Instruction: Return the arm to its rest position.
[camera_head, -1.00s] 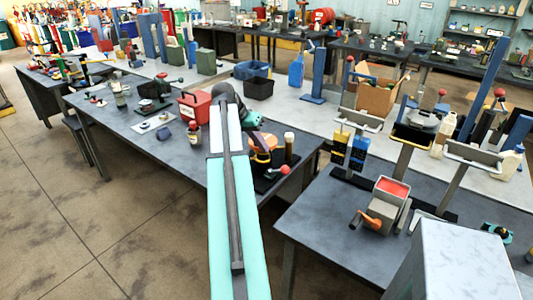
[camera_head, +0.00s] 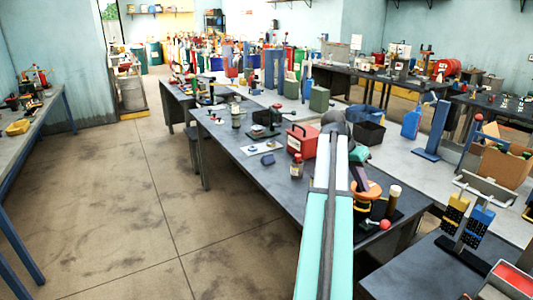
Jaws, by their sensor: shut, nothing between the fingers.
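My arm runs up from the bottom edge right of centre, with a long teal and white link over the edge of the near workbench (camera_head: 253,178). It ends at a dark rounded joint, and a short teal part shows just beyond it, to the right. No held object shows.
A red container (camera_head: 302,142) and a small jar (camera_head: 297,166) stand left of the arm. A black bin (camera_head: 369,134) lies behind. Open floor (camera_head: 140,215) is on the left.

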